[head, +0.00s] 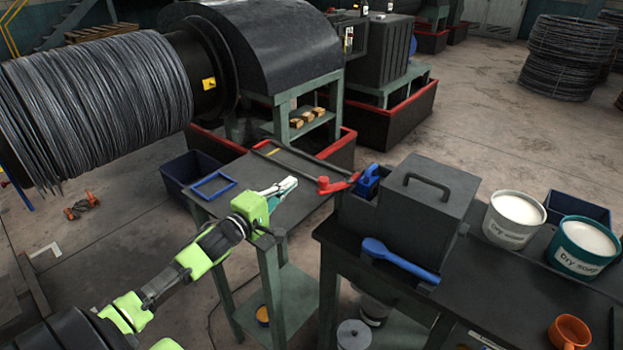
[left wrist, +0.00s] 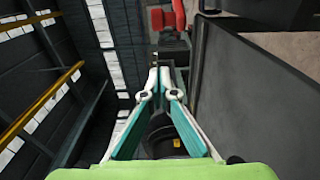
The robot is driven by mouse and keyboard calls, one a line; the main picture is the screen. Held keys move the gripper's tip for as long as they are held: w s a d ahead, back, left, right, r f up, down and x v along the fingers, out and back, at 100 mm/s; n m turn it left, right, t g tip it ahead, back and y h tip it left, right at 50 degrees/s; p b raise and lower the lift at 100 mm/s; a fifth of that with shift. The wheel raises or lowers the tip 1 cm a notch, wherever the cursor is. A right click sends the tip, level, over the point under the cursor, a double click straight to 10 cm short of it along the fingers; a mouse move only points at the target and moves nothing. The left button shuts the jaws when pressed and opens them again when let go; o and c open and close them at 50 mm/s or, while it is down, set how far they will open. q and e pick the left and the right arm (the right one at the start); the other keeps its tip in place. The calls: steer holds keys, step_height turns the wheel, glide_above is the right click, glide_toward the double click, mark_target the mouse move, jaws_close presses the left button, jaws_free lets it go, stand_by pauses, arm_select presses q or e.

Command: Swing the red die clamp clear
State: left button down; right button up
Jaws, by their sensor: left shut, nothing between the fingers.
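The red die clamp (head: 337,184) sits at the right end of the small dark table, beside the dark die box (head: 405,215). A red part, likely the same clamp, shows at the top of the left wrist view (left wrist: 178,18). My left gripper (head: 291,184) is over the table, to the left of the clamp, its fingers pointing toward it. In the left wrist view the fingertips (left wrist: 160,72) are together with nothing between them, and a gap separates them from the red part. My right gripper is in neither view.
A blue frame (head: 213,186) lies on the small table (head: 215,208). A blue clamp (head: 368,182) and a blue scoop (head: 400,260) are at the die box. Buckets (head: 513,218) and an orange mug (head: 568,331) stand on the right bench. A wire drum (head: 95,105) is at left.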

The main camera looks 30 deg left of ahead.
arm_select(q)
steer(key=w+d+p, duration=0.3)
steer(key=w+d, duration=0.1)
steer(key=w, duration=0.1)
steer(key=shift+w+p, duration=0.2)
steer(key=shift+p, duration=0.2)
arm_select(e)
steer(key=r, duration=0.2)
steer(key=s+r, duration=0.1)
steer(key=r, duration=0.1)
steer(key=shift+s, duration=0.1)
arm_select(q)
steer(key=shift+a, duration=0.1)
steer(key=shift+w, duration=0.1)
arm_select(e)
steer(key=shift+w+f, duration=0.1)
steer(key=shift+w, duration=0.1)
